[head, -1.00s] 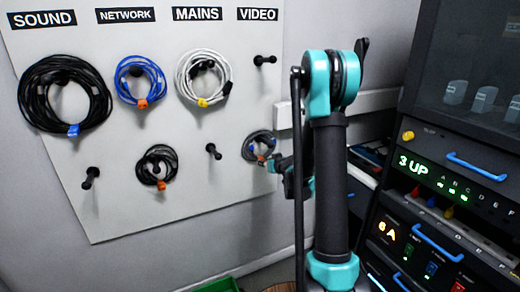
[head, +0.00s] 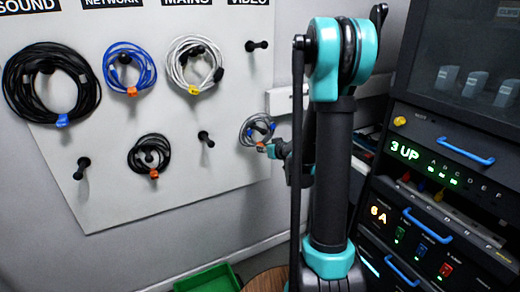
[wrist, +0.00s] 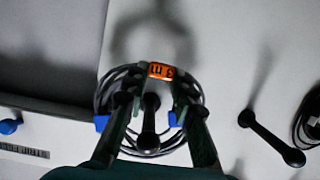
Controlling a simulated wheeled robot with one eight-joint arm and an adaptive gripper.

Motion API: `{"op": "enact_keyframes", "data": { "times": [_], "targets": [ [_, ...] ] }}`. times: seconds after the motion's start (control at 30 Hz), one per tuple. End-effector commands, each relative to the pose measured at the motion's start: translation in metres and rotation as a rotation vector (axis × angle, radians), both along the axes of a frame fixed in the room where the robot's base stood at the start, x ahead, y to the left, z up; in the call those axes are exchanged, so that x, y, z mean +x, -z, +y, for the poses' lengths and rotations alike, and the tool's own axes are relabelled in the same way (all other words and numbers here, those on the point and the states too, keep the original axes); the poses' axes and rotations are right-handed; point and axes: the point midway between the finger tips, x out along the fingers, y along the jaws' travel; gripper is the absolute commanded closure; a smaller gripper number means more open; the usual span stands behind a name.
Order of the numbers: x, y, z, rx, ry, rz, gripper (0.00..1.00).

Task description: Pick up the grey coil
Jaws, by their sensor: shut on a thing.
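The grey coil (head: 254,127) hangs at the lower right of the white board, with an orange tag and blue ties. In the wrist view the grey coil (wrist: 150,150) loops around a dark peg (wrist: 149,128), which still passes through it. My gripper (head: 269,149) reaches it from the right and is at its lower edge. In the wrist view my gripper (wrist: 160,86) has its fingers at either side of the orange tag (wrist: 160,71), shut on the coil there. The exact contact is partly hidden by the fingers.
Black (head: 14,95), blue (head: 130,47) and white (head: 176,72) coils hang in the upper row, a small black coil (head: 136,157) below. Bare pegs (head: 205,138) stick out. A green crate (head: 208,280) stands below; an equipment rack (head: 440,165) is at right.

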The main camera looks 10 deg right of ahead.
Motion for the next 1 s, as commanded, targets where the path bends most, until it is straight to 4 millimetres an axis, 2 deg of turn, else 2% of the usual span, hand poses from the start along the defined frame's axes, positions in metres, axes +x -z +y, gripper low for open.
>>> {"op": "enact_keyframes", "data": {
  "times": [0.2,0.43,0.63,1.0],
  "targets": [
    [-0.039,-0.021,-0.013,-0.001,0.002,0.000,1.00],
    [-0.066,-0.036,-0.022,0.001,0.003,0.000,1.00],
    [-0.078,-0.043,-0.025,0.000,0.000,0.000,1.00],
    [-0.081,-0.044,-0.026,0.000,0.000,0.000,1.00]
  ]
}}
